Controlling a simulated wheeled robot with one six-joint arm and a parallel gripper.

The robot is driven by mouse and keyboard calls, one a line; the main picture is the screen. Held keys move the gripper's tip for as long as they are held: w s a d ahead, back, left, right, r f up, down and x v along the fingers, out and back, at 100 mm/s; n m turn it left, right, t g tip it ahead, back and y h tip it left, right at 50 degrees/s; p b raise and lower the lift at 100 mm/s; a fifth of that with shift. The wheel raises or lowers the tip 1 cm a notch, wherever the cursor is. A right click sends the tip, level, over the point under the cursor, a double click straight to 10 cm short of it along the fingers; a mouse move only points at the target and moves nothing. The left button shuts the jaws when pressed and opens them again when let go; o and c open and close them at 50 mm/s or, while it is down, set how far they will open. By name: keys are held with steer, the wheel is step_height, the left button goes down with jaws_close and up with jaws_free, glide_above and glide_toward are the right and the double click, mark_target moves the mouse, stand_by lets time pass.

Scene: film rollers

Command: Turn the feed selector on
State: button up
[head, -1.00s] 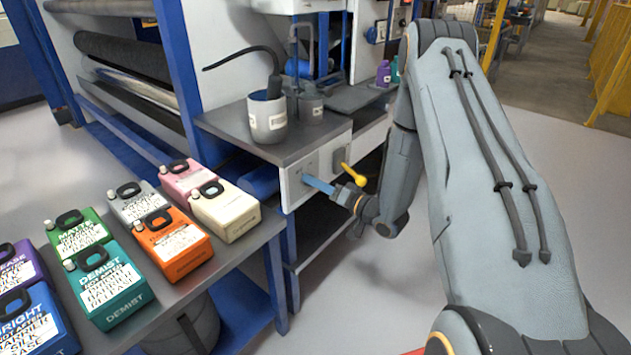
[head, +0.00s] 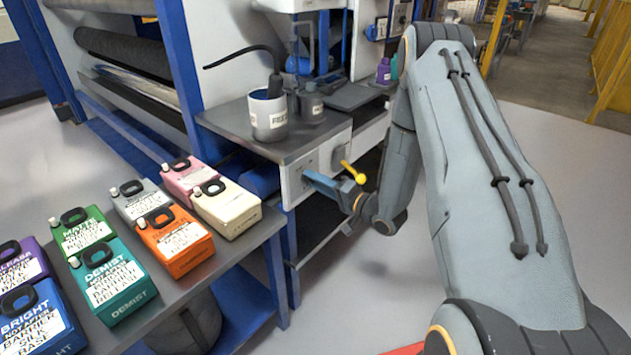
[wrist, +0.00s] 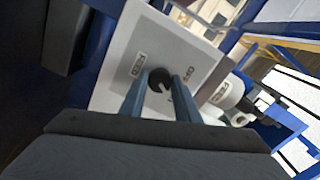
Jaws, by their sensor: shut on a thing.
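The feed selector is a round black knob (wrist: 158,76) with a pale pointer mark, on a white panel (wrist: 122,72). A label (wrist: 138,65) that seems to read FEED is beside it, and small marks sit on the other side. The panel also shows in the head view (head: 295,188), on the front of the grey-topped bench. My gripper (wrist: 163,90) is shut on the knob, with one blue finger on each side. In the head view my gripper (head: 310,177) reaches the panel from the right, and its fingers hide the knob.
A yellow-tipped lever (head: 355,173) sticks out just right of the panel, close above my gripper. A labelled cup (head: 268,118) stands on the bench top (head: 232,122). Several coloured jugs, one orange (head: 175,240), stand on the table at left. The floor at right is clear.

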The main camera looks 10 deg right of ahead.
steer(key=o, duration=1)
steer(key=shift+o, duration=0.2)
steer(key=shift+d, duration=0.1)
steer(key=v, duration=0.7)
steer(key=shift+s+d, duration=0.2)
steer(key=shift+s, duration=0.1)
